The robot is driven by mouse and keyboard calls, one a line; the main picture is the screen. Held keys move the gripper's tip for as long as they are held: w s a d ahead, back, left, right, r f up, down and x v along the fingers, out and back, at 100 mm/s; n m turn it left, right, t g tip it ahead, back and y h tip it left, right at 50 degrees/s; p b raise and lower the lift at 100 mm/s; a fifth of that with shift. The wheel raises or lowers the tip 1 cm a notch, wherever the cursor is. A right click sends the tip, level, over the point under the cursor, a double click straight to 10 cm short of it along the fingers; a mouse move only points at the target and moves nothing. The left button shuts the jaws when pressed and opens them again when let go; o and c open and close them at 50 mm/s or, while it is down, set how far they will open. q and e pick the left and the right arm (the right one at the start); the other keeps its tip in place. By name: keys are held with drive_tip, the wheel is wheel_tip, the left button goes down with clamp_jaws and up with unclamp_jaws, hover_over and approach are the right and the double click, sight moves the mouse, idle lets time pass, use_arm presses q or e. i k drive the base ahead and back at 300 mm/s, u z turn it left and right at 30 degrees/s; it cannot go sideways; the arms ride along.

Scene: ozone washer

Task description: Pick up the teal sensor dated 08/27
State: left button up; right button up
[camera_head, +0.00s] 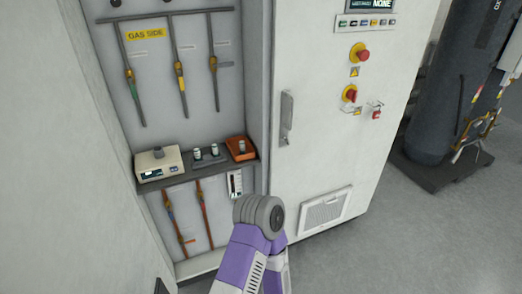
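Two small pale sensor-like cylinders stand in a dark holder (211,161) on the cabinet shelf: a left one (197,154) and a right one (214,150). Another small pale cylinder (242,146) stands in an orange tray (246,156) to their right. They are too small to read any date, and I cannot tell which is teal. A purple and grey arm link of mine rises from the bottom centre, in front of the cabinet and below the shelf. Neither gripper shows.
A beige device with a small display (159,165) sits at the shelf's left. Pipes with valves (180,80) run above and below the shelf (210,172). The cabinet door (330,130) is on the right, with a handle (287,118) and red buttons. Grey floor is clear at lower right.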

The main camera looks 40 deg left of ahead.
sight(197, 151)
drive_tip(key=z, duration=0.2)
drive_tip(key=i, duration=2)
drive_tip(key=u, duration=3.95)
